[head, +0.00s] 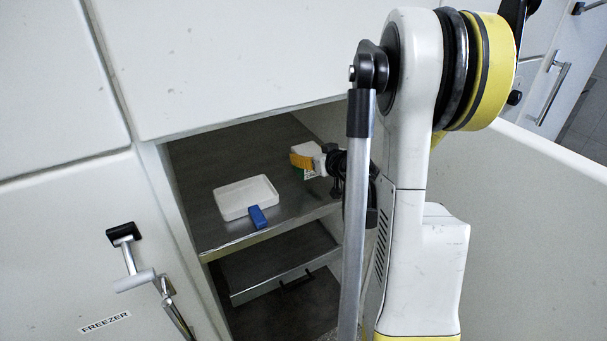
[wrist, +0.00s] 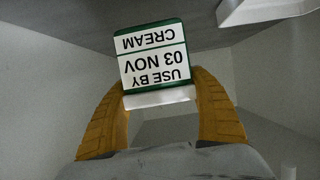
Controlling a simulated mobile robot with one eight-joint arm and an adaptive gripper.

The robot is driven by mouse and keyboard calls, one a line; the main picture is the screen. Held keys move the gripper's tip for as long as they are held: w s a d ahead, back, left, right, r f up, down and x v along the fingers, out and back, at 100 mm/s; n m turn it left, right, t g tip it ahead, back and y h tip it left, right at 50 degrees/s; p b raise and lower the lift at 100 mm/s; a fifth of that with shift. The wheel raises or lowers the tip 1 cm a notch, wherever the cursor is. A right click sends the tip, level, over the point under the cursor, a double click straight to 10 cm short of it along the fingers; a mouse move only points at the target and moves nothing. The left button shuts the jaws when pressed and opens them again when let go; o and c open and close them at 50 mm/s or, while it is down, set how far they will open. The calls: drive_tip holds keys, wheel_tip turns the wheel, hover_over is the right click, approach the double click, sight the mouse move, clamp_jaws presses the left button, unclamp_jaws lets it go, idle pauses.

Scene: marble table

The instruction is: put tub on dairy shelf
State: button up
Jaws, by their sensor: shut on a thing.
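The tub is white with a green-edged label reading "USE BY 03 NOV CREAM", upside down in the wrist view (wrist: 154,55). In the head view the white tub (head: 305,148) is small and partly hidden by an orange finger. My gripper (wrist: 158,92) is shut on the tub, with an orange finger on each side. In the head view my gripper (head: 302,161) is inside the open compartment, over the right part of the upper grey shelf (head: 215,222). I cannot tell whether the tub touches the shelf. No dairy marking is readable on the shelf.
A shallow white tray (head: 232,211) with a blue clip (head: 257,217) at its front stands on the shelf, left of my gripper. A lower shelf (head: 270,275) lies beneath. A door marked FREEZER (head: 105,322) is at left. Bare shelf shows behind the tray.

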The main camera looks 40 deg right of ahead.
drive_tip(key=shift+f+b, duration=0.95)
drive_tip(key=shift+f, duration=1.3)
drive_tip(key=shift+f, duration=0.25)
drive_tip(key=o, duration=1.4)
drive_tip(key=shift+r, duration=0.1)
drive_tip(key=shift+r, duration=0.1)
